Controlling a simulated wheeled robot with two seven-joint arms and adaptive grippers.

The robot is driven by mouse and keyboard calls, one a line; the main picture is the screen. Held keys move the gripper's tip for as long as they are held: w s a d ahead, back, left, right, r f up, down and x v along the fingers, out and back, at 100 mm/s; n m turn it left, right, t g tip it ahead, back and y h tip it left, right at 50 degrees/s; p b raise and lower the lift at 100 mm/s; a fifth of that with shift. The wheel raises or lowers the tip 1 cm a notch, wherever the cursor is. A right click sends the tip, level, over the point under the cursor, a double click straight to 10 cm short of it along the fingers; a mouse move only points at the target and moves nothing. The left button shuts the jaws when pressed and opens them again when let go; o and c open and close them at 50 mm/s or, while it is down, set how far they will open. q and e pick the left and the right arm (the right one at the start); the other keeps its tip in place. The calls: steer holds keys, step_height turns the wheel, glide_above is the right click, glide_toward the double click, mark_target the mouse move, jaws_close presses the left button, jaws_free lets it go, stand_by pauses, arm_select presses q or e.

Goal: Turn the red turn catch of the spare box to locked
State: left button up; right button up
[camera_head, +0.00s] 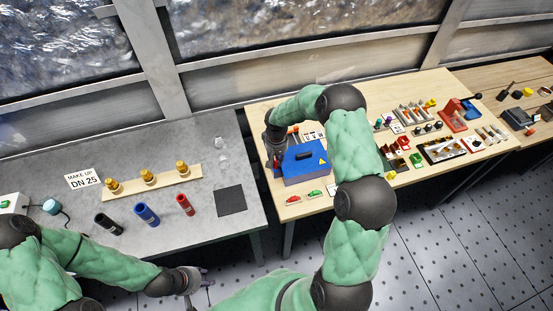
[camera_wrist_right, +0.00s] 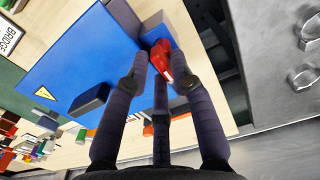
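The spare box is a blue box (camera_head: 307,166) with a dark handle and a yellow warning triangle. It stands at the left end of the wooden table and fills much of the right wrist view (camera_wrist_right: 82,50). Its red turn catch (camera_wrist_right: 160,56) is on the side edge, partly covered by fingers. My right gripper (camera_head: 275,150) is at the box's left side. In the wrist view its fingertips (camera_wrist_right: 160,66) close in on both sides of the catch and look shut on it. My left gripper (camera_head: 192,280) hangs low before the grey table; its finger opening is unclear.
A grey table (camera_head: 200,236) at left holds a wooden strip (camera_head: 125,190) with brass fittings, several coloured cylinders and a dark square mat (camera_head: 231,201). Small red and green parts (camera_head: 314,194) lie before the box. Trays and tools crowd the wooden table to the right.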

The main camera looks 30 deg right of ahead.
jaws_close()
steer(key=shift+f+m+b, duration=0.15)
steer(key=shift+m+b, duration=0.75)
steer(key=shift+b, duration=0.2)
steer(key=m+b, duration=0.6)
steer(key=m, duration=0.2)
steer(key=shift+s+a, duration=0.1)
steer(key=m+b, duration=0.3)
steer(key=m, duration=0.1)
steer(key=shift+a, duration=0.1)
steer(key=shift+m+b, duration=0.7)
steer(key=shift+m, duration=1.3)
steer(key=shift+r, duration=0.2)
